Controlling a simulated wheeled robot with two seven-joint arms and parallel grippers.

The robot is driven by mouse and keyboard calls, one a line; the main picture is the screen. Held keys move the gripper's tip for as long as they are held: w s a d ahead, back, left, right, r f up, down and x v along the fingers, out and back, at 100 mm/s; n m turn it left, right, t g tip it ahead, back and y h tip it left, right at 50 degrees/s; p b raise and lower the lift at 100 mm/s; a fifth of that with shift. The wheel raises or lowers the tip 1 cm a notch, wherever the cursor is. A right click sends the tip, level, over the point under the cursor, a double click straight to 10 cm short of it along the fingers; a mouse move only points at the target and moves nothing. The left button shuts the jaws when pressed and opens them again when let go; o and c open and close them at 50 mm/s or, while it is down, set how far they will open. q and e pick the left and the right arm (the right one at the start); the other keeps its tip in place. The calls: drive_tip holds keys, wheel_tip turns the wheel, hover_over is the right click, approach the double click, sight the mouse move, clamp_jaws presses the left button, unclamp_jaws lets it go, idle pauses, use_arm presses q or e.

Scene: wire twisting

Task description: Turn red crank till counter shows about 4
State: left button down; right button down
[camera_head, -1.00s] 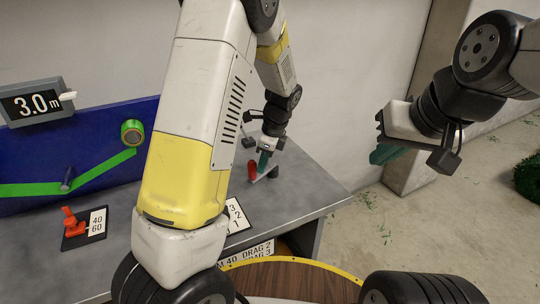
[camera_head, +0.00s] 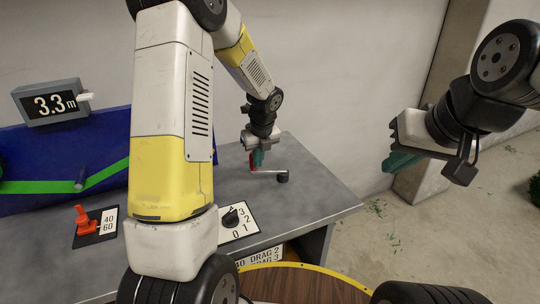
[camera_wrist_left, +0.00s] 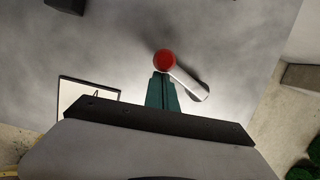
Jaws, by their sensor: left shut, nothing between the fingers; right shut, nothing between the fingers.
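The red crank handle (camera_head: 252,160) stands at the left end of a light metal arm (camera_head: 268,171), whose other end sits on a dark hub (camera_head: 282,177) on the grey table. My left gripper (camera_head: 258,158) is shut and empty right beside the handle. In the left wrist view the green fingertips (camera_wrist_left: 161,88) are just below the round red knob (camera_wrist_left: 165,60), seeming to touch it. The counter (camera_head: 53,103) at the left reads 3.3 m. My right gripper (camera_head: 402,162) is shut and empty in the air, off the table's right side.
A blue panel (camera_head: 105,150) with a green strip (camera_head: 40,187) stands at the left. A red switch (camera_head: 84,216) with a 40/60 label and a black knob (camera_head: 232,218) with a numbered plate are near the front.

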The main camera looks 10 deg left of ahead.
use_arm(q)
drive_tip(key=w+m, duration=0.1)
drive_tip(key=w+a+m, duration=0.1)
drive_tip(key=m, duration=0.1)
drive_tip(key=shift+w+a+h, duration=0.1)
drive_tip(key=shift+w+h, duration=0.2)
drive_tip(key=shift+w, duration=0.05)
drive_tip(key=shift+w+m, duration=0.4)
drive_tip(key=shift+w, duration=0.75)
